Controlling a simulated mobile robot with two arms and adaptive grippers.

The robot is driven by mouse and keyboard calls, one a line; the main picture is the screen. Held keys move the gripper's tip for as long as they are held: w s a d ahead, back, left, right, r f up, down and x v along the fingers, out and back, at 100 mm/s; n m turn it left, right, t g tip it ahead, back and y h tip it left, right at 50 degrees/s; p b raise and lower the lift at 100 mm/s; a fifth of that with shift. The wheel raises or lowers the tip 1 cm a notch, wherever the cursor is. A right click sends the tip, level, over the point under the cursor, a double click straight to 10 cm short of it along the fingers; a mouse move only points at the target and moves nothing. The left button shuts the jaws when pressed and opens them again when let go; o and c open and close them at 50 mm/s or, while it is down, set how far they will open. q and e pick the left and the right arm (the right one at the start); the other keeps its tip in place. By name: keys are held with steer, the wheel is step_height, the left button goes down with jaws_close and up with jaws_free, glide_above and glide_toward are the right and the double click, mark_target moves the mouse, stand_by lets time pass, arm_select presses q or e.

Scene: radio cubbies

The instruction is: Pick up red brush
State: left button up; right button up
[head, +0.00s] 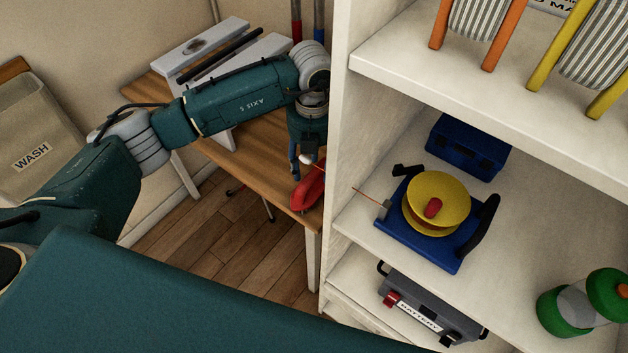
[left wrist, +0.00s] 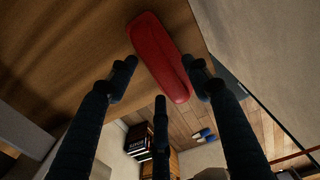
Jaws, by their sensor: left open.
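The red brush (head: 308,190) lies on the wooden table, at its edge beside the white shelf. In the left wrist view the red brush (left wrist: 158,55) is an elongated red body, its lower end sticking out past the table edge over the floor. My left gripper (head: 304,160) is right above the brush in the head view and hides part of it. In the left wrist view my left gripper (left wrist: 162,78) is open, with dark fingers on either side of the brush and a third finger below. I cannot tell whether they touch it. My right gripper is not in view.
The wooden table (head: 160,97) holds a grey-white stand (head: 262,52). The white shelf's side wall (head: 341,120) is close to the gripper's right.

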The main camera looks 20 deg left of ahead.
arm_select(q)
step_height(320, 180, down, 2)
steer(key=shift+f, duration=0.25)
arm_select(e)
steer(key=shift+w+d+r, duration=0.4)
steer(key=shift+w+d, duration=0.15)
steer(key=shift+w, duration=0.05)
arm_select(q)
steer(key=c, duration=0.3)
jaws_close()
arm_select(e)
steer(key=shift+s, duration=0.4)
arm_select(q)
step_height(320, 180, up, 20)
steer(key=b, duration=0.2)
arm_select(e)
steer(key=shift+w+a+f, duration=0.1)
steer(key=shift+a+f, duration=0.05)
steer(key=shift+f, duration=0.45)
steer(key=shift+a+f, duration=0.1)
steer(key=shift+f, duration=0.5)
